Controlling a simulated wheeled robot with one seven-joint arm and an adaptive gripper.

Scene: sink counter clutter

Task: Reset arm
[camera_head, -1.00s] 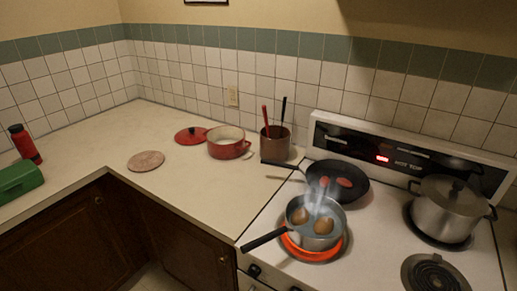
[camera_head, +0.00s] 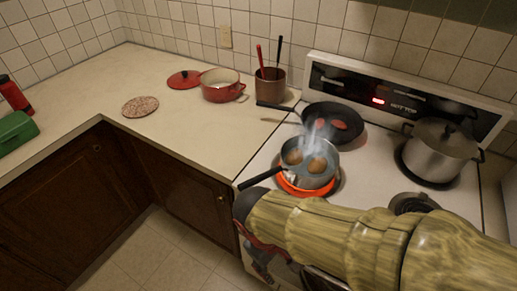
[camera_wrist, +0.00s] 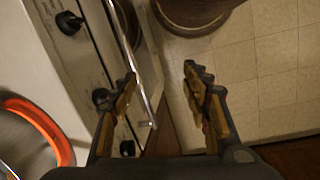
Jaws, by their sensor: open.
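My arm, with a yellow-brown wood-like surface, reaches in from the lower right of the head view, in front of the stove. My gripper (camera_wrist: 160,76) is open in the wrist view, with nothing between its two fingers. The stove's front edge with its black knobs (camera_wrist: 69,22) lies left of and below the fingers, and the tiled floor (camera_wrist: 270,70) is on the right. In the head view the gripper (camera_head: 265,255) hangs dark and partly hidden by my arm, before the stove front.
A steaming pot (camera_head: 308,176) with brown eggs sits on a glowing burner, its handle near my arm. A black pan (camera_head: 340,112) and a lidded pot (camera_head: 438,152) stand behind. A red pot (camera_head: 222,92) is on the counter (camera_head: 190,128). Floor (camera_head: 165,250) is clear.

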